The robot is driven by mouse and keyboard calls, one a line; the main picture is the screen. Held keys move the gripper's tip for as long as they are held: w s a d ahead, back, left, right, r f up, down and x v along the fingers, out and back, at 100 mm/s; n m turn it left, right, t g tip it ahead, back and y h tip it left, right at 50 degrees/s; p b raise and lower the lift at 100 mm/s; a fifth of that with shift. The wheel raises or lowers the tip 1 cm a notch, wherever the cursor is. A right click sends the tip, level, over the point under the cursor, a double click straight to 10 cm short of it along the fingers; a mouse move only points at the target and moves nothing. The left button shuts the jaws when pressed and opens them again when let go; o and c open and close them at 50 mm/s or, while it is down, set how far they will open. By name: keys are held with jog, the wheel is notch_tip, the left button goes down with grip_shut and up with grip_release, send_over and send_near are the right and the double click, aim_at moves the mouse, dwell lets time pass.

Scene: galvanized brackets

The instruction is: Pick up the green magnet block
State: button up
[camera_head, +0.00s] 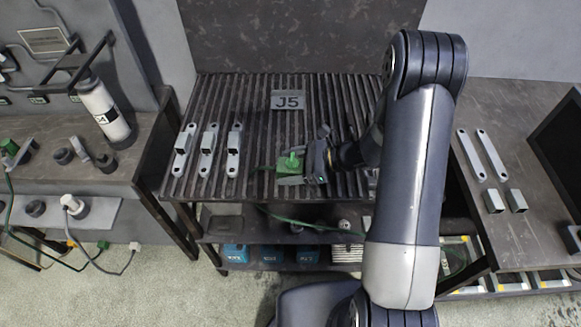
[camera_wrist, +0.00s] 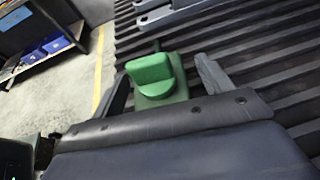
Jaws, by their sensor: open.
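The green magnet block (camera_head: 289,163) sits near the front edge of the ribbed table, with a raised green knob on top. A green cable runs from its left side. My gripper (camera_head: 304,166) is at the block's right side in the head view. In the wrist view the block (camera_wrist: 158,80) lies between the two open fingers of my gripper (camera_wrist: 163,84), one finger on each side. I cannot tell whether either finger touches it. The block's near lower part is hidden by the gripper body in the wrist view.
The ribbed table (camera_head: 262,125) holds several grey brackets (camera_head: 207,150) left of the block and a J5 plate (camera_head: 287,100) behind it. A side table (camera_head: 517,225) at right holds two flat bars and two small blocks. Blue bins (camera_head: 272,254) stand on the shelf below.

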jog(key=c, duration=1.5)
